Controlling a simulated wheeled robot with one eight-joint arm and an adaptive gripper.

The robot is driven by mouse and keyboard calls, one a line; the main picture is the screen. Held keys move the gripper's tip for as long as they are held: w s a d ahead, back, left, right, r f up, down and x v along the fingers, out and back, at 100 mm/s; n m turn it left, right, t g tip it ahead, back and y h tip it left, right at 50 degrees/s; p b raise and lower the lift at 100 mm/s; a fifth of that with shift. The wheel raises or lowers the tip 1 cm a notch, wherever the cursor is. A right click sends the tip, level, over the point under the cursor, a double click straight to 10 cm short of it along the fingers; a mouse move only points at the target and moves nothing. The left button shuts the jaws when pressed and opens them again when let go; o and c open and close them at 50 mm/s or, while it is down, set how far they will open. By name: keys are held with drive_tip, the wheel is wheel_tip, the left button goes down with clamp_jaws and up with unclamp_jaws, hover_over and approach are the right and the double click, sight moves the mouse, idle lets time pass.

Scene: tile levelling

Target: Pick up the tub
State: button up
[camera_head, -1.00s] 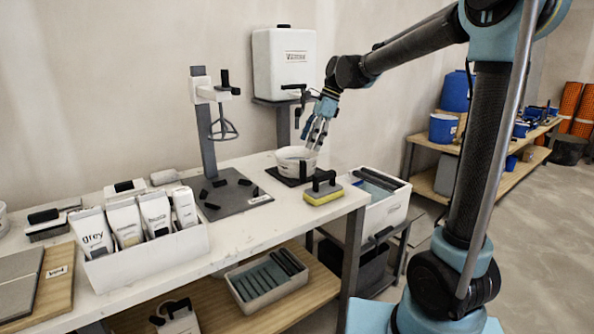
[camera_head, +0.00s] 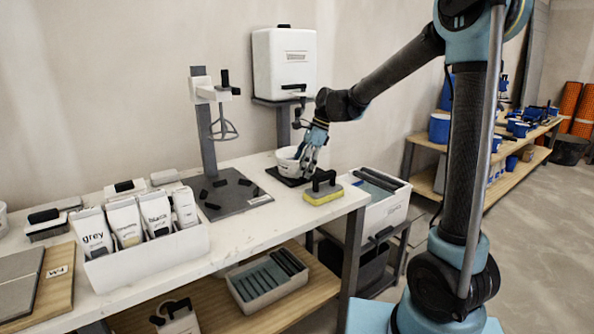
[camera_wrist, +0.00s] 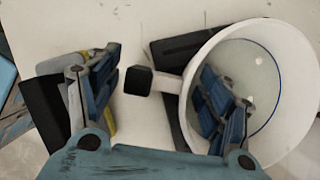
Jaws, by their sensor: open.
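The tub is a round white bowl (camera_head: 287,160) on a dark mat on the workbench's right part. In the wrist view the tub (camera_wrist: 290,70) fills the right side, and its contents look pale, with a thin dark ring line inside. A dark-tipped handle (camera_wrist: 139,81) sticks out from its wall to the left. My gripper (camera_head: 307,158) is open at the tub's right side. In the wrist view its fingers (camera_wrist: 158,95) stand apart: one is over the tub's inside, the other outside, with the wall and handle between them. Whether they touch the wall cannot be told.
A yellow sponge float (camera_head: 323,194) lies just right of the tub's mat. A mixer stand (camera_head: 208,140) stands to the left, with a white water tank (camera_head: 284,65) on the wall behind. A white box of tubes (camera_head: 150,250) is further left.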

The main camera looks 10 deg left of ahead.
drive_tip(key=c, duration=1.4)
drive_tip(key=shift+o, duration=0.2)
drive_tip(key=shift+r, duration=0.1)
